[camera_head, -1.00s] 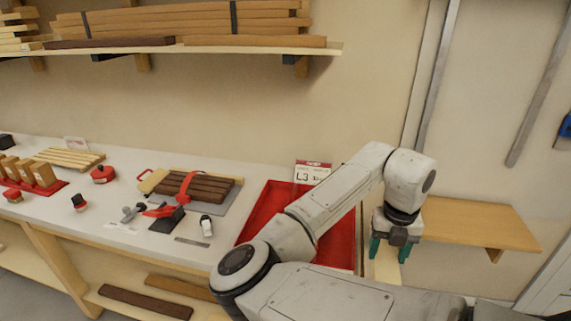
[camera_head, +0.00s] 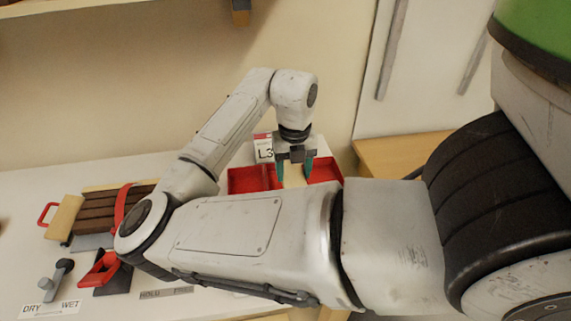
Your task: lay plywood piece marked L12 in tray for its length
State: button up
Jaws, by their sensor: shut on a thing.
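My gripper (camera_head: 295,172) is shut on a pale plywood piece (camera_head: 295,178), with teal fingers on both sides of it. No mark can be read on the piece. The gripper points down over or in front of the red tray (camera_head: 244,180), whose red also shows right of the fingers. I cannot tell whether the piece touches the tray. A card reading L3 (camera_head: 264,150) stands at the tray's back left. My arm hides the front of the tray.
Dark wooden strips (camera_head: 105,208) with a red strap lie on the bench to the left. A red and black tool (camera_head: 104,272) and DRY and WET labels (camera_head: 50,309) are in front. A wooden shelf (camera_head: 400,150) is to the right of the tray.

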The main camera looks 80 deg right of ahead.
jog(key=shift+f+b, duration=3.45)
jog(key=shift+f, duration=1.25)
jog(key=shift+f+b, duration=0.5)
jog(key=shift+f, duration=0.1)
jog(key=o, duration=1.2)
jog(key=shift+c, duration=0.2)
jog(key=shift+r, duration=0.15)
jog(key=shift+c, duration=0.3)
jog(key=shift+r+p, duration=3.6)
jog(key=shift+r, duration=1.3)
